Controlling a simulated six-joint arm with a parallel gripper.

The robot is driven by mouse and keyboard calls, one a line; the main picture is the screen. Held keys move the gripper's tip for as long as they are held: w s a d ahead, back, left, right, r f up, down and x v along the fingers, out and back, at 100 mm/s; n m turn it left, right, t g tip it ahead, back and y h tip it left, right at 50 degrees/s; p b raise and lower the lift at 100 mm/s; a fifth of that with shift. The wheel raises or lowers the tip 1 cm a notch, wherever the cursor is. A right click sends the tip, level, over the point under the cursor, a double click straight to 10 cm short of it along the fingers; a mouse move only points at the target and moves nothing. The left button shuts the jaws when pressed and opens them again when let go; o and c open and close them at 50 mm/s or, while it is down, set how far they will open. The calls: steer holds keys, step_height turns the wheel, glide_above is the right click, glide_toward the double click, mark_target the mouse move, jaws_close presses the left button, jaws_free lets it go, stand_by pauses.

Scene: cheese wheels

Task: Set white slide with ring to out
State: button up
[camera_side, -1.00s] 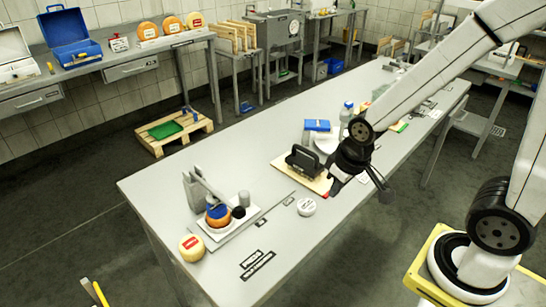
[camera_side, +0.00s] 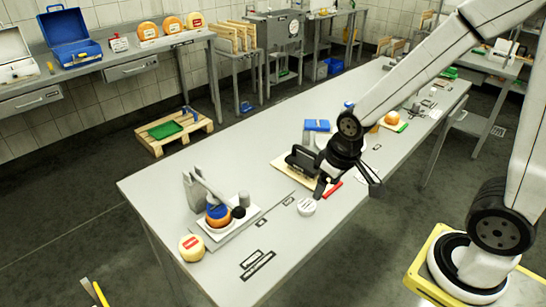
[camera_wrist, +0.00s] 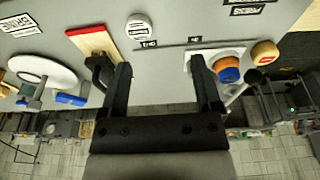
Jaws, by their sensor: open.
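A white slide plate (camera_side: 251,212) lies under a grey lever press at the near left end of the table. On it stands an orange-and-blue round (camera_side: 217,213), with a dark knob beside it. The wrist view shows the plate (camera_wrist: 228,52) at the right, by the "IN" label (camera_wrist: 195,40); the "OUT" label (camera_wrist: 149,44) is further left along a thin line. I cannot make out a ring clearly. My gripper (camera_side: 346,185) is open and empty, above the table beside the wooden board.
The wooden board (camera_wrist: 93,40) with a red end and black handle is near my gripper. A round white labelled disc (camera_side: 306,207) and a yellow cheese (camera_side: 191,247) stand nearby.

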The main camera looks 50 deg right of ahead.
steer(key=w+a+f+n+g, duration=0.1)
steer(key=w+a+f, duration=0.15)
steer(key=w, duration=0.95)
steer(key=n+g, duration=0.1)
glide_above(244, 193)
step_height(244, 193, down, 4)
steer(key=shift+r, duration=0.15)
steer(key=shift+f, duration=3.9)
jaws_close()
